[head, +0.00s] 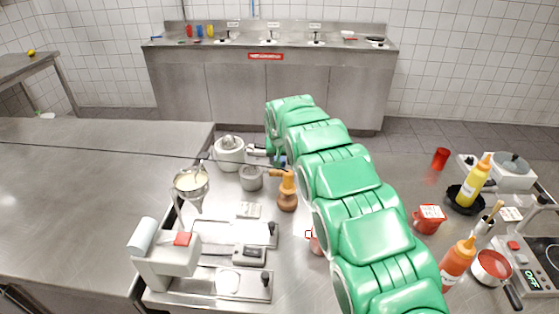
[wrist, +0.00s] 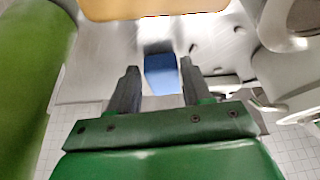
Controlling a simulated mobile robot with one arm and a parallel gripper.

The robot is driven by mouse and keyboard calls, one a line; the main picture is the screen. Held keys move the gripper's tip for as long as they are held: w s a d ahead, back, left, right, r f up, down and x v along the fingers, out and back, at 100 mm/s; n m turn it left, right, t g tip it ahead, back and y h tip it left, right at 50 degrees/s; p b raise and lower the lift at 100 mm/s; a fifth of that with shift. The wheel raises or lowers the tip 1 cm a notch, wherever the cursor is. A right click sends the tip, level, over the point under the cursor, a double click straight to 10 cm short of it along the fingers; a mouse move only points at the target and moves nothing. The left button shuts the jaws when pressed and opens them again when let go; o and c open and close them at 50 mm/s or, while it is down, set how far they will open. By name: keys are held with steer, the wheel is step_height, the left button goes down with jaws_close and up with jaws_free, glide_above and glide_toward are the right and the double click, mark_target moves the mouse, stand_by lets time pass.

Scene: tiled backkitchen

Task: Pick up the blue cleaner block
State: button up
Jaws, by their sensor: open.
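The blue cleaner block (wrist: 161,76) shows in the wrist view, between and just beyond the fingertips of my gripper (wrist: 158,67). The fingers are open, one to either side of the block, with a gap visible on both sides. I cannot tell how far the block is in depth from the fingertips. In the head view my green arm reaches forward over the counter, and its far end hides most of the gripper. The block cannot be made out clearly there.
A brown wooden mill (head: 287,192) stands close to the arm's far end. A white round appliance (head: 229,152) and a grey pot (head: 251,178) are left of it. A scale (head: 249,255) lies nearer. Sauce bottles (head: 459,262) and a red-filled pan (head: 491,266) stand right.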

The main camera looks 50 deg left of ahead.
steer(key=shift+w+a+f, duration=0.1)
steer(key=shift+a+f, duration=0.15)
steer(key=shift+f, duration=0.25)
steer(key=c, duration=0.7)
steer(key=shift+c, duration=0.2)
step_height(320, 180, up, 10)
stand_by(0.4)
